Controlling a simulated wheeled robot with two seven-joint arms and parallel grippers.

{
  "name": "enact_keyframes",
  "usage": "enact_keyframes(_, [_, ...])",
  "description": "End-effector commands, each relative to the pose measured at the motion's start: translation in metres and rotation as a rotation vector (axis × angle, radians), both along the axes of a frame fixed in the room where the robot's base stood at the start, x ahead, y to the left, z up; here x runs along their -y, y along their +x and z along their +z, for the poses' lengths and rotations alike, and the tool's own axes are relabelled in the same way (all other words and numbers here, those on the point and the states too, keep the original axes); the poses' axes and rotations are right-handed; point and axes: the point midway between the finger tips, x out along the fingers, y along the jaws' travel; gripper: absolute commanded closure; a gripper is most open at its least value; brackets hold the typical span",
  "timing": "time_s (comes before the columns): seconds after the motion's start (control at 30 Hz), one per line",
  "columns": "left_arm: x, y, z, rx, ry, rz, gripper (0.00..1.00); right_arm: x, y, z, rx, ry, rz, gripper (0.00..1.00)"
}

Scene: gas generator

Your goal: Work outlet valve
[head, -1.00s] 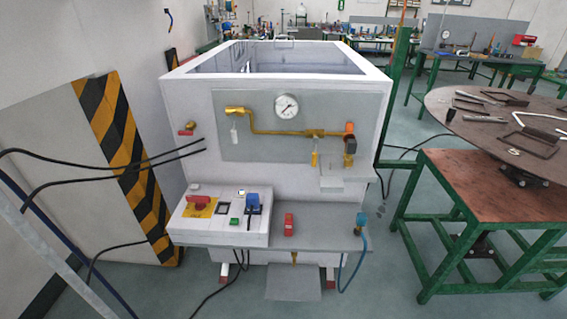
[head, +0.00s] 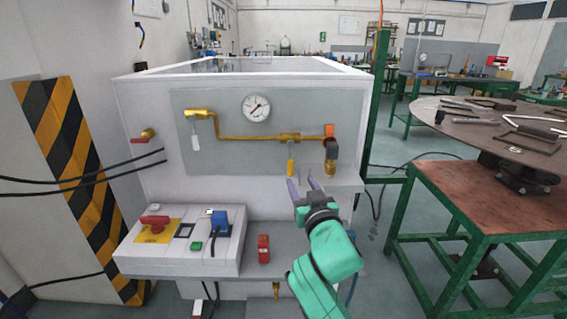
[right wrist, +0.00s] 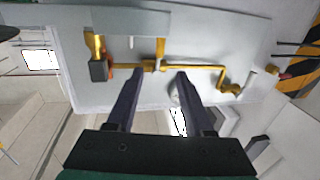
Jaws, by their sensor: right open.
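A brass pipe (head: 250,137) with valves runs across the grey panel (head: 185,170). Near its right end a valve has a yellow handle (head: 290,167) hanging down; at its left end another has a white handle (head: 195,143). I cannot tell which is the outlet valve. My right gripper (head: 302,183) is open and empty, just below and right of the yellow handle in the head view. In the right wrist view, which is upside down, the yellow handle (right wrist: 160,47) shows beyond and between the fingertips (right wrist: 160,73). My left gripper is out of view.
A gauge (head: 256,108) sits above the pipe. An orange-topped fitting (head: 331,150) stands at right above a small ledge. Below is a control box (head: 180,245) with switches and a red block (head: 263,249). A green-framed table (head: 470,205) stands at right.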

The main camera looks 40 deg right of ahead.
Motion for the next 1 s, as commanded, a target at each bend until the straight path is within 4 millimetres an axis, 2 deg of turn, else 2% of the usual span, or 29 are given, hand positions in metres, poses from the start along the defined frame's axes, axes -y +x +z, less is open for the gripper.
enact_keyframes(0.3, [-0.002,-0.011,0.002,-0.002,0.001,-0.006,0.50,0.038,0.076,0.002,0.000,-0.003,-0.001,0.48])
enact_keyframes(0.4, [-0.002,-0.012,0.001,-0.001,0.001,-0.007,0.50,0.047,0.095,0.001,0.000,-0.002,-0.002,0.48])
enact_keyframes(0.57, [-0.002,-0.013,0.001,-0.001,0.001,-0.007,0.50,0.054,0.111,0.000,-0.001,-0.002,0.000,0.48])
enact_keyframes(0.8, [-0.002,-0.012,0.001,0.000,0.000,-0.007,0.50,0.055,0.112,0.000,-0.002,-0.001,0.000,0.48])
enact_keyframes(0.87, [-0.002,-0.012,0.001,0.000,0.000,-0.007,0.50,0.055,0.112,0.000,-0.002,-0.001,0.000,0.67])
enact_keyframes(0.93, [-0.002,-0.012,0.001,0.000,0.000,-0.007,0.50,0.055,0.112,0.000,-0.002,-0.001,0.000,0.94])
enact_keyframes(0.97, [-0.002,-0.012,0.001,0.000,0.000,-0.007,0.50,0.055,0.112,0.000,-0.002,-0.001,0.000,1.00])
enact_keyframes(1.0, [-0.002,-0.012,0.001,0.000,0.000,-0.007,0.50,0.055,0.112,0.000,-0.002,-0.001,0.000,1.00])
